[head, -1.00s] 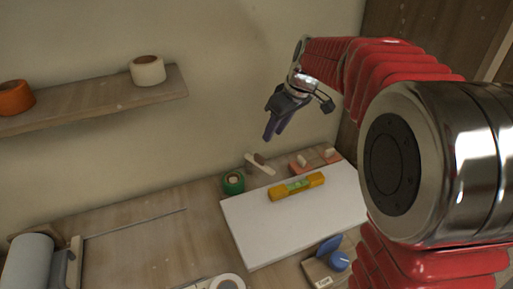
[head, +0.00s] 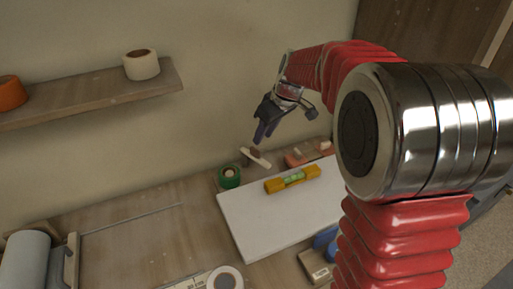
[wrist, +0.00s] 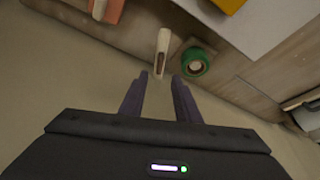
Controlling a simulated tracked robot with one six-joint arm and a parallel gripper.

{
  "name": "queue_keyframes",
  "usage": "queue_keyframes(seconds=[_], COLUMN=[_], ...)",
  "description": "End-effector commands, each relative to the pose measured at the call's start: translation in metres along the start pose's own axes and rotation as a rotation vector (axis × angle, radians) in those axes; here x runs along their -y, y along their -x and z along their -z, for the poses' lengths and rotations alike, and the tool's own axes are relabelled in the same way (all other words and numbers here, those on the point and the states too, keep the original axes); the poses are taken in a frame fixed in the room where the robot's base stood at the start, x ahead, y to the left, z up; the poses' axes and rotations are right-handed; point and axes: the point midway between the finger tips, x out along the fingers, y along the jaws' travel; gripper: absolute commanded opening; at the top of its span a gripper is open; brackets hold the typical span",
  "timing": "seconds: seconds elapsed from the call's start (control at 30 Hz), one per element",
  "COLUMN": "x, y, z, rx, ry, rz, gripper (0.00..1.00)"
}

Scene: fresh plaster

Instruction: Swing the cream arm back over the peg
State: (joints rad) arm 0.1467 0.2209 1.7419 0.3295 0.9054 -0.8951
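The cream arm (head: 257,158) is a short pale bar at the back of the bench, by the wall, lying at a slant in the head view. It also shows in the wrist view (wrist: 162,48), just beyond the fingertips and in line with the gap between them. My gripper (head: 262,140) is just above it in the head view. In the wrist view the two dark purple fingers (wrist: 160,77) are apart with nothing held between them. I cannot make out the peg clearly; a small brown shape shows beside the cream arm, partly behind my gripper.
A green tape roll (head: 230,176) stands close left of the cream arm. A salmon block (head: 308,154) with pale pieces is on its right. A white board (head: 265,222) carrying a yellow level (head: 292,179) lies in front. A wall shelf (head: 90,95) holds tape rolls.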

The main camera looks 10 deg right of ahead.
Motion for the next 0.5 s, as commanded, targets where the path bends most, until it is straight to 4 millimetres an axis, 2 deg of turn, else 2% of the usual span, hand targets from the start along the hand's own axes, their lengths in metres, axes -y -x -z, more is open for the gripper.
queue_keyframes(seconds=[0.3, 0.5], x=[0.000, 0.000], y=[-0.050, -0.074], z=[-0.001, 0.000], rx=[0.003, 0.001], ry=[0.000, 0.000], rz=[0.001, 0.001], gripper=[0.30, 0.30])
